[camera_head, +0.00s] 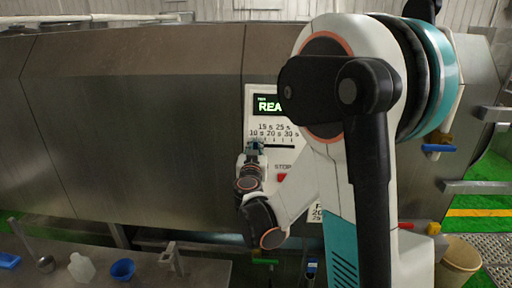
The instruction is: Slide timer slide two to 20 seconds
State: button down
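A pale control panel (251,118) is on the front of the big metal drum. Its dark display (262,104) shows green letters reading "REA", with the rest hidden behind my arm. Below it is a time scale (273,131) marked 10, 15, 20, 25 and 30 s, with a dark slide track (281,147) under it. My gripper (255,147) is in front of the left end of this track, below the 10 s mark. No slide knob can be made out there. The fingers are too small to tell whether they are open or touching anything.
A red button (281,177) by the word STOP is right of my wrist. My arm covers the panel's right side. A grey table (205,272) at lower left holds a blue cup (122,270) and a white jug (81,267). A tan bin (459,258) stands at lower right.

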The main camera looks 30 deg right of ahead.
jog(key=shift+s+d, duration=0.1)
jog(key=shift+s+d+b, duration=0.15)
jog(key=shift+s+d, duration=0.4)
jog(key=shift+d, duration=0.25)
jog(key=shift+s+d+b, duration=0.2)
jog(key=shift+s+d, duration=0.3)
jog(key=shift+d, duration=0.3)
jog(key=shift+s+d+b, duration=0.15)
jog(key=shift+s+d, duration=0.4)
jog(key=shift+d, duration=0.25)
jog(key=c, duration=1.6)
grip_release()
jog(key=shift+a, duration=0.1)
jog(key=v, duration=1.2)
